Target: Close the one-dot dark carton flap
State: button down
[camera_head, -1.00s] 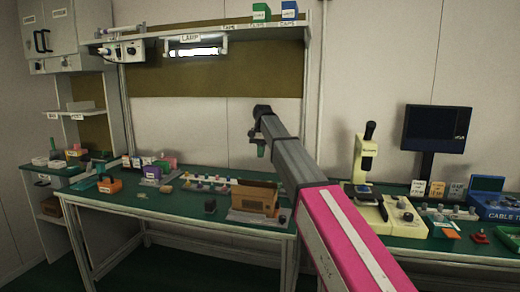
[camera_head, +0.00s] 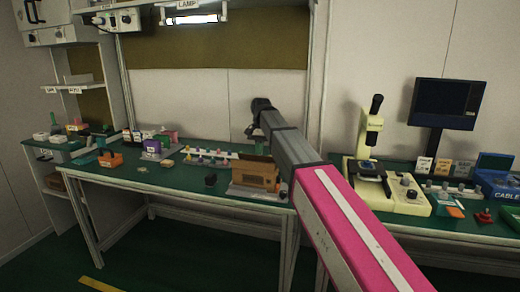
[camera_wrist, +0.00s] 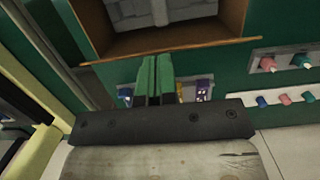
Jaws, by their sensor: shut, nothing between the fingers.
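The brown carton (camera_head: 255,178) stands on the green bench, left of my forearm, with its top open. In the wrist view I look down into the open carton (camera_wrist: 172,42); flaps stand out along its edges. I cannot make out any dot marks, so I cannot tell which flap is the one-dot dark one. My gripper (camera_wrist: 154,62) has its two green fingers together, empty, their tips at the carton's near edge in the picture. Whether they touch it I cannot tell. In the head view my gripper (camera_head: 251,133) shows small above and behind the carton.
A row of small coloured pieces (camera_wrist: 285,98) lies beside the carton. A cream microscope (camera_head: 368,140) and a monitor (camera_head: 446,103) stand to the right. A lamp (camera_head: 195,18) hangs above. The bench front is mostly clear.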

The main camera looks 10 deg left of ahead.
aim_at(256, 159)
jog(key=shift+s, duration=0.1)
jog(key=shift+s+t, duration=0.5)
jog(key=shift+t, duration=0.7)
jog(key=s+t, duration=0.1)
jog(key=t, duration=0.1)
jog(key=shift+s+a+f+t+h, duration=0.1)
jog(key=shift+s+f+t+h, duration=0.2)
jog(key=shift+s+f+t, duration=0.25)
jog(key=shift+s+t, duration=0.05)
jog(key=shift+t, duration=0.1)
jog(key=t, duration=0.1)
jog(key=s+f+t, duration=0.1)
jog(key=t, duration=0.1)
jog(key=shift+a+h, duration=0.15)
jog(key=shift+h, duration=0.15)
jog(key=shift+f, duration=0.15)
jog(key=shift+s+a+f, duration=0.1)
jog(key=shift+s+f, duration=0.05)
